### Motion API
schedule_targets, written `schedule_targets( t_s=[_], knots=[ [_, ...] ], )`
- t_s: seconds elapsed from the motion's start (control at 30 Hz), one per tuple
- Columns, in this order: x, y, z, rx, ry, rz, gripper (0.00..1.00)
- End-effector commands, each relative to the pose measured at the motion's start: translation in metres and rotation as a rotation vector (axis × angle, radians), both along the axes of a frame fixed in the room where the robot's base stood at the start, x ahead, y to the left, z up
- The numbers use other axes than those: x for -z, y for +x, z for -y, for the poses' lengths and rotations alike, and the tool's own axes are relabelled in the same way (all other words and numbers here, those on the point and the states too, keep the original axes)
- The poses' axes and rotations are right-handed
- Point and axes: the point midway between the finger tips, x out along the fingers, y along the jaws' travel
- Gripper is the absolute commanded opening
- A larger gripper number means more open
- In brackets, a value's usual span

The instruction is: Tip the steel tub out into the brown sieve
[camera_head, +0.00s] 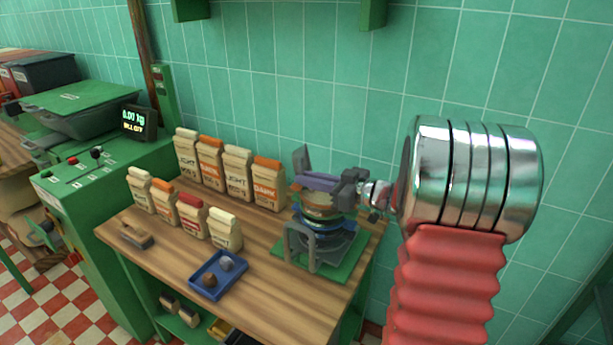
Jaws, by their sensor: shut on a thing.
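My gripper (322,184) reaches in from the right over a stand at the back right of the wooden bench. Its grey jaws are shut on a small vessel, which I take to be the steel tub; the jaws hide most of it, so its tilt and contents cannot be told. Just below the jaws is a brownish round band (322,212), likely the brown sieve, above a blue ring on the stand. Whether the tub touches the sieve cannot be told.
The grey stand (318,250) has a green base on the bench (165,252). Several paper bags (238,172) stand in two rows to its left. A blue tray (218,291) with two lumps and a brush (135,236) lie in front. A green scale machine (100,190) stands at left.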

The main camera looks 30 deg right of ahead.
Motion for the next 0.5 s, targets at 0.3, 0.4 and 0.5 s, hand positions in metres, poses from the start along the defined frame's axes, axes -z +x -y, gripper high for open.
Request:
schedule_targets(
  t_s=[0.3,0.4,0.5],
  knots=[
    [0.012,-0.008,0.004,0.000,0.109,0.186,0.00],
    [0.015,-0.010,0.005,-0.001,0.137,0.240,0.00],
    [0.017,-0.012,0.006,-0.001,0.165,0.291,0.00]
  ],
)
